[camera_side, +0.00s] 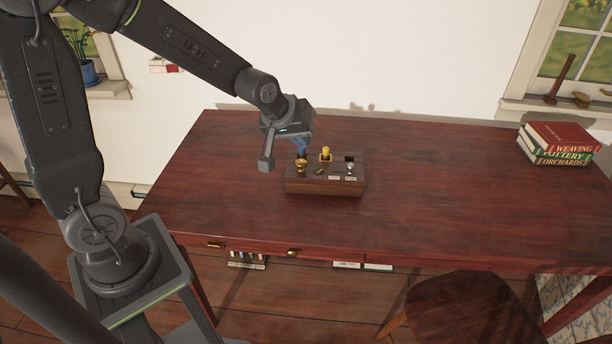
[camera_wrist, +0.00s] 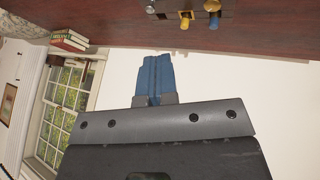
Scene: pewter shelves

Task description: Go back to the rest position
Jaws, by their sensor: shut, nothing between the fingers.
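In the wrist view the stand (camera_wrist: 200,13) shows at the top edge, apart from the fingers.
The desk (camera_side: 440,200) is clear around the stand. A stack of books (camera_side: 558,146) lies at its right end. A wooden chair (camera_side: 460,305) stands in front. A pale wall (camera_side: 400,60) rises behind, with windows at both sides.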

